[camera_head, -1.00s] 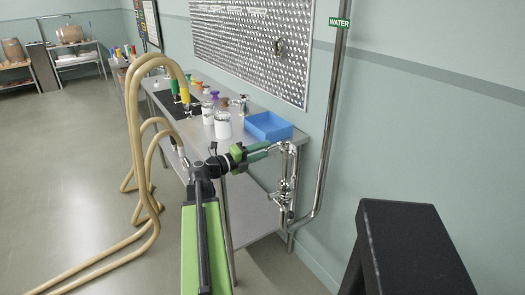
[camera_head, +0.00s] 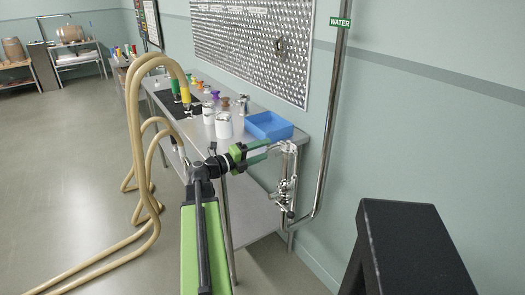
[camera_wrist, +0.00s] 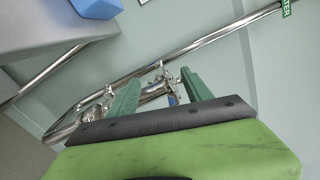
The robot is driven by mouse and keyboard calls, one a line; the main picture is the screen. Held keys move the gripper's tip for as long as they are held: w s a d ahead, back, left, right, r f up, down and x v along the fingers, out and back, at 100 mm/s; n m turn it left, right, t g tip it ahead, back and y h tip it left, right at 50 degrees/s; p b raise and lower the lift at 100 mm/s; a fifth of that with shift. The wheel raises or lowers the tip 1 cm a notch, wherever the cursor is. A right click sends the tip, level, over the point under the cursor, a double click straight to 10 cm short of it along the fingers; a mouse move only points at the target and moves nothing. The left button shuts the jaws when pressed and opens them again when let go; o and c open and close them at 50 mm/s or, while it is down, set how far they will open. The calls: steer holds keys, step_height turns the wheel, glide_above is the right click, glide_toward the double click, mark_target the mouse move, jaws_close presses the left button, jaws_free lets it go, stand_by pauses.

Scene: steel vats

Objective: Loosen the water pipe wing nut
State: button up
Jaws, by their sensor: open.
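The steel water pipe (camera_head: 331,120) comes down the wall, bends near the floor and joins a shiny valve and clamp fitting (camera_head: 285,192) beside the table's right end. In the wrist view the pipe (camera_wrist: 215,42) crosses behind my fingers. My gripper (camera_head: 268,151) points right at the upper end of this pipework. It also shows in the wrist view (camera_wrist: 158,92), its two green fingers open and apart. A small shiny clamp part (camera_wrist: 159,70) lies beyond and between the fingers. The wing nut is too small to pick out surely, and I cannot tell any contact.
The steel table (camera_head: 252,150) bears a blue bin (camera_head: 268,126), white jars (camera_head: 223,124) and several coloured fittings. Beige hoses (camera_head: 133,120) hang at the left. A black block (camera_head: 410,240) stands at the front right. The floor at the left is mostly clear.

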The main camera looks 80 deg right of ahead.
steer(key=v, duration=1.7)
